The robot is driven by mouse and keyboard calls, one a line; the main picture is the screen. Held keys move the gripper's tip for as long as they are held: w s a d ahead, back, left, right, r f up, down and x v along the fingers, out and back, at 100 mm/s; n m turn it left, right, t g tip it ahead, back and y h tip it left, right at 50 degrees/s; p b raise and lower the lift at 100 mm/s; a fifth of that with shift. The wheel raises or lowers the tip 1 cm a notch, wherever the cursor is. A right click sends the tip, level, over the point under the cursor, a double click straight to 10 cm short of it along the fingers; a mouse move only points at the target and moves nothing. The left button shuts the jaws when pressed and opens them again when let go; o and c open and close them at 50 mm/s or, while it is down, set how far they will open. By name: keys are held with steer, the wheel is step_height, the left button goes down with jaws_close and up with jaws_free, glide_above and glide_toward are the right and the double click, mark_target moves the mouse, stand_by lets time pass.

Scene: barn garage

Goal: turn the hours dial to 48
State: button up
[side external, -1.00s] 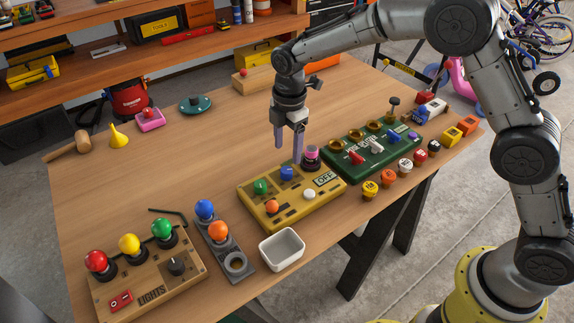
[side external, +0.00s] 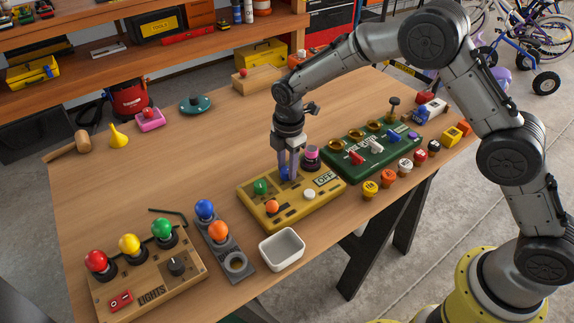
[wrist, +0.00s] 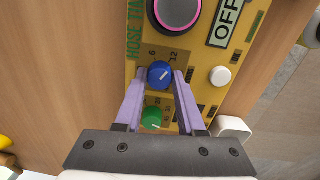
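The yellow hose timer box (side external: 265,212) lies on the workbench and also shows in the wrist view (wrist: 195,45). Its blue dial (wrist: 161,75) has the numbers 6 and 12 printed by it, with a white mark pointing up and right, roughly toward 12. The other numbers are hidden or unreadable. A green dial (wrist: 152,118) sits nearer my wrist, partly between the fingers. My gripper (side external: 288,178) is down at the blue dial, a finger on either side; in the wrist view the fingertips (wrist: 161,77) appear to press its sides. The display (wrist: 226,20) reads OFF.
A pink-topped round button (side external: 312,152) stands close beside the fingers. A white button (side external: 309,194) and orange button (side external: 272,206) are on the box. A green panel with switches (side external: 370,150) is close to the right. A white bin (side external: 282,250) stands in front.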

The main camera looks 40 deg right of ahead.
jaws_close()
steer(key=shift+m, duration=0.4)
steer(key=m, duration=0.4)
steer(key=shift+m, duration=0.4)
steer(key=m, duration=0.5)
steer(key=shift+a, duration=0.1)
steer(key=m, duration=0.6)
steer(key=shift+r+m, duration=0.1)
steer(key=shift+m, duration=0.3)
steer(key=m, duration=0.6)
steer(key=shift+g, duration=0.3)
steer(key=shift+m, duration=0.4)
